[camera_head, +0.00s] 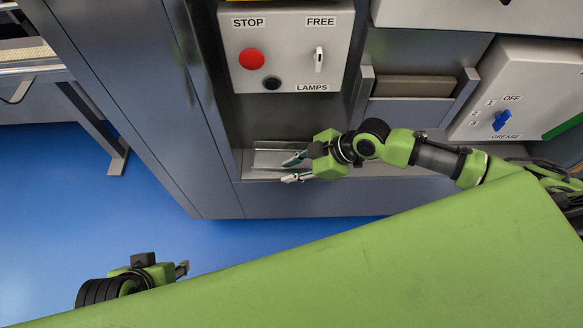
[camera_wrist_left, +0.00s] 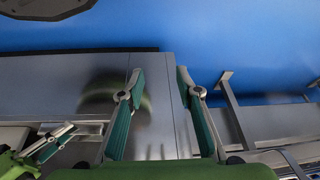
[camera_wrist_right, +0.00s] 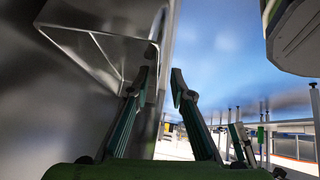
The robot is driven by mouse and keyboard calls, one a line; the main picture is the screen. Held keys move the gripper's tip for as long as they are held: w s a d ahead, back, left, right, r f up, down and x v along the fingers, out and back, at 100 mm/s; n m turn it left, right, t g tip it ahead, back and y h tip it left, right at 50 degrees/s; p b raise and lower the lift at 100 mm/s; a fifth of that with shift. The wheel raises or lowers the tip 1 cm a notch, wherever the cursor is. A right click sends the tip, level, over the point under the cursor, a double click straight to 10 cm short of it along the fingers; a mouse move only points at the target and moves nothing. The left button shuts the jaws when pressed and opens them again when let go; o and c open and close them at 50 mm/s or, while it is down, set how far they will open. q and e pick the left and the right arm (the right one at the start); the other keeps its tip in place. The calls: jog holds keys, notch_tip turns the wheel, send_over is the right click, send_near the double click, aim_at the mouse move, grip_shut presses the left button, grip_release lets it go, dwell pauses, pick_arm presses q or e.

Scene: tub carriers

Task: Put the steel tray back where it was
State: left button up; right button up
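The steel tray (camera_head: 278,150) lies on the grey ledge at the bottom of the recess below the control box. It is shallow, shiny and partly hidden by my right gripper. In the right wrist view the tray (camera_wrist_right: 95,50) shows at the upper left, close ahead of the fingers. My right gripper (camera_head: 290,169) is open at the tray's front right, one finger over the tray area and the other nearer the ledge's front edge. I cannot tell whether it touches the tray. My left gripper (camera_head: 184,268) is open and empty, low over the blue floor beside my green body.
The control box (camera_head: 285,50) above has a red STOP button, a black LAMPS button and a FREE switch. A grey bin (camera_head: 412,108) and a box with a blue GREASE knob (camera_head: 500,121) stand to the right. Blue floor (camera_head: 90,220) is clear at left.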

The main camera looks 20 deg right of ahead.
pick_arm(q)
jog(key=shift+w, duration=0.1)
